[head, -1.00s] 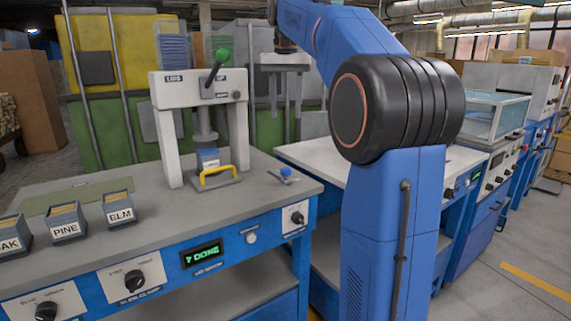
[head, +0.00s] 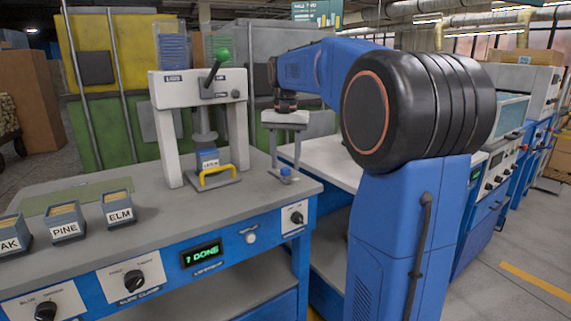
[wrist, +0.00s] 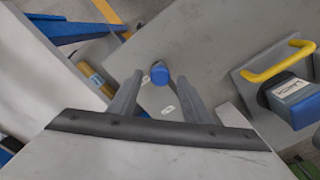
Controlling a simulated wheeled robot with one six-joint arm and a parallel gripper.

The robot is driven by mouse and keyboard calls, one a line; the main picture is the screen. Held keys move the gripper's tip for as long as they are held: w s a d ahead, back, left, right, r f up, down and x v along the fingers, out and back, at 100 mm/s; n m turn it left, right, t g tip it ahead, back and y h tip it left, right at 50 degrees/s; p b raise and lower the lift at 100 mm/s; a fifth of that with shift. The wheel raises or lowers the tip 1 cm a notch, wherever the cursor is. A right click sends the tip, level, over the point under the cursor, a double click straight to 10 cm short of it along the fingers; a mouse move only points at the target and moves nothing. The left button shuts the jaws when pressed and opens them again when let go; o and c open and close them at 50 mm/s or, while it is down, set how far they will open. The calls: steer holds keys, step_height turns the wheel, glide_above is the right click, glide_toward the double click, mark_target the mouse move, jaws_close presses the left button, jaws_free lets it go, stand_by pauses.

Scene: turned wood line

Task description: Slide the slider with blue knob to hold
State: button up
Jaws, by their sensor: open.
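The slider's blue knob (head: 286,172) stands at the right end of the grey bench top, near its front edge. My gripper (head: 285,166) is open and points down over the knob, with its fingers on either side in the picture. In the wrist view the blue knob (wrist: 159,75) shows between the tips of my gripper (wrist: 159,78), with a gap on both sides. Small white labels (wrist: 168,109) lie near the knob; their words are too small to read. I cannot tell which label the knob stands at.
A white press (head: 200,88) with a green-knobbed lever stands left of my gripper. A yellow handle (head: 219,172) sits on its base plate, beside a labelled blue block (head: 208,158). Bins marked PINE (head: 67,231) and ELM (head: 118,214) stand at left. A panel display (head: 203,256) reads "?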

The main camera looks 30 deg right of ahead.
steer(key=shift+f, duration=0.65)
jaws_close()
steer(key=shift+w+a+r, duration=0.1)
steer(key=shift+w+a, duration=0.05)
steer(key=shift+w, duration=4.5)
jaws_free()
steer(key=shift+w, duration=0.1)
